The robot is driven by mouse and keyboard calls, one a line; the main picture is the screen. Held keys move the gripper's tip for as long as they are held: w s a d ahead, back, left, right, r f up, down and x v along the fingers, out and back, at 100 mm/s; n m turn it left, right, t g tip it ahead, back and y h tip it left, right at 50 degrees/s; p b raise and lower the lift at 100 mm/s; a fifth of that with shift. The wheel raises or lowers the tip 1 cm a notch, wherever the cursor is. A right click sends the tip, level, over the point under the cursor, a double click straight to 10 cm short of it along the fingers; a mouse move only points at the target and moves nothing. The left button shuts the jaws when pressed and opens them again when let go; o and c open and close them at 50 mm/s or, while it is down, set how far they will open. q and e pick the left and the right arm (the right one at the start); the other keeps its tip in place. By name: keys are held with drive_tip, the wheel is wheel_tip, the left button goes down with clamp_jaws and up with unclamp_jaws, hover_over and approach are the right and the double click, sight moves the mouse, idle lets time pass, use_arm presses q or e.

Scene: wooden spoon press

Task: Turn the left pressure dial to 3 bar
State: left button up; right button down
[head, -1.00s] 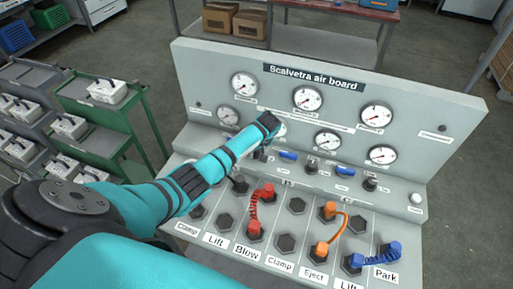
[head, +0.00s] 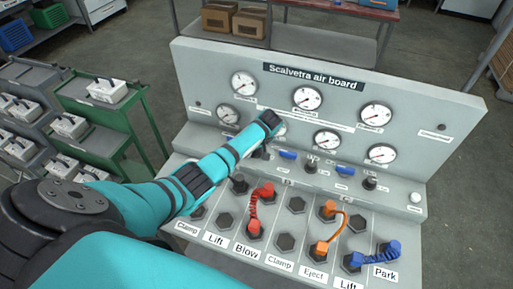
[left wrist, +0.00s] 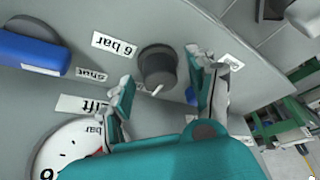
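In the left wrist view, which looks upside down, a dark round dial (left wrist: 157,65) with a white pointer stands on the grey panel. My left gripper (left wrist: 163,94) is open, one finger on each side of the dial and a little short of it; I see no contact. A "6 bar" label (left wrist: 114,45) is beside the dial. A white gauge (left wrist: 75,150) is partly hidden by my gripper. In the head view my forearm covers the fingers, and a dark dial (head: 262,153) shows just beside the wrist. My right gripper is not in view.
The air board (head: 458,118) carries several gauges, further dials (head: 311,166) and blue levers (head: 343,171). Red (head: 256,207), orange (head: 343,222) and blue (head: 372,259) hoses loop over its lower front. A green cart (head: 110,135) stands at the left.

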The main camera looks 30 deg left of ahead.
use_arm(q)
drive_tip(key=v, duration=1.2)
idle(0.4)
